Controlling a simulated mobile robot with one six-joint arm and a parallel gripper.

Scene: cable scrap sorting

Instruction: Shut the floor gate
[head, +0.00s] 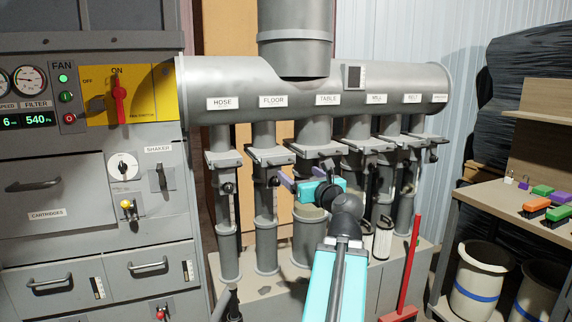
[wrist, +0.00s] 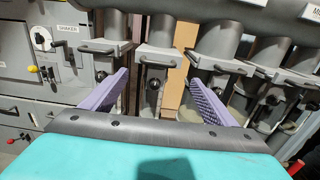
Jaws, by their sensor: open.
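The floor gate (head: 268,156) is a grey slide plate with a front handle, on the pipe under the FLOOR label (head: 272,101). I cannot tell how far its plate is pulled out. My gripper (head: 289,178) is open and empty, just right of the floor pipe and below gate height in the head view. In the wrist view, the purple fingers of my gripper (wrist: 156,78) stand apart. The floor gate's handle (wrist: 158,63) shows beyond and between them, apart from both. A dark knob (wrist: 154,84) sits on the pipe below it.
The hose gate (head: 222,158) is to the left, the table gate (head: 318,149) to the right, and several similar gates follow. A grey cabinet (head: 65,160) stands left. A red-handled tool (head: 410,270) leans at right. A bench (head: 500,190) stands far right.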

